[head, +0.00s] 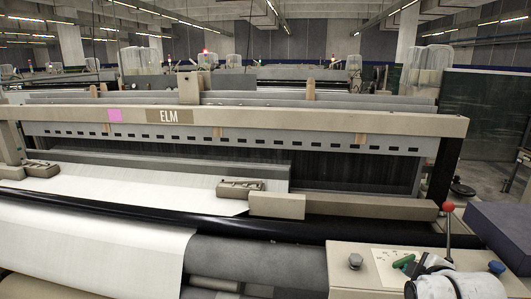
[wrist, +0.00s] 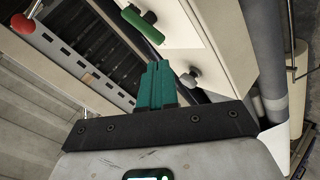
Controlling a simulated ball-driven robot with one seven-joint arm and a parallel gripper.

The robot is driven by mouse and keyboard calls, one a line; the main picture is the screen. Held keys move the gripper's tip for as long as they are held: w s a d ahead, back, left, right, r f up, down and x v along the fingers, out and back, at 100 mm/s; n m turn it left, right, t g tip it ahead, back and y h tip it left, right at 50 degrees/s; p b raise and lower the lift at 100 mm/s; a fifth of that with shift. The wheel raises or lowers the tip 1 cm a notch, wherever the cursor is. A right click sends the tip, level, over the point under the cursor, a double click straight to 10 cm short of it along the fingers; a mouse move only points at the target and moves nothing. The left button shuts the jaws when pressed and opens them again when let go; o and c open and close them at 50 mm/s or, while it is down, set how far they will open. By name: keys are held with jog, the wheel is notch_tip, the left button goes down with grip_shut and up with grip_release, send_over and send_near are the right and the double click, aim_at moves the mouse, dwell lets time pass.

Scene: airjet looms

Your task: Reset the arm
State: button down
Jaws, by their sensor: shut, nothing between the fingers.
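In the wrist view my gripper (wrist: 159,82) shows as two teal fingers pressed together, shut and empty. They stand in front of the loom's cream control box (wrist: 190,38). A grey knob (wrist: 190,77) on the box appears just right of the fingers, and a green handle (wrist: 142,24) appears above them. I cannot tell the exact gap to either. In the head view only part of my arm shows at the lower right, over the control box (head: 345,284); the fingers cannot be made out there.
A red-ball lever (head: 448,207) stands upright behind my arm. A purple-topped block (head: 503,230) is at the right edge. The loom with its ELM beam (head: 320,119) and white cloth (head: 90,245) fills the left and middle. Floor (head: 484,180) shows at the right.

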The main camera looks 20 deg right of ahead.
jog(key=s+a+f+m+g+y, duration=0.2)
jog(key=s+a+f, duration=0.3)
jog(key=a+f, duration=0.25)
jog(key=s+a+f+m+g+y, duration=0.2)
jog(key=s+a+f, duration=0.45)
jog(key=a, duration=0.25)
jog(key=s+a+f+m+g, duration=0.1)
jog(key=s+a+f+g, duration=0.1)
jog(key=s, duration=0.4)
jog(key=s+a+f+m+g+y, duration=0.1)
jog(key=s+a+f+m+g, duration=0.1)
jog(key=s+a, duration=0.3)
jog(key=shift+s+f, duration=0.75)
jog(key=shift+s, duration=0.05)
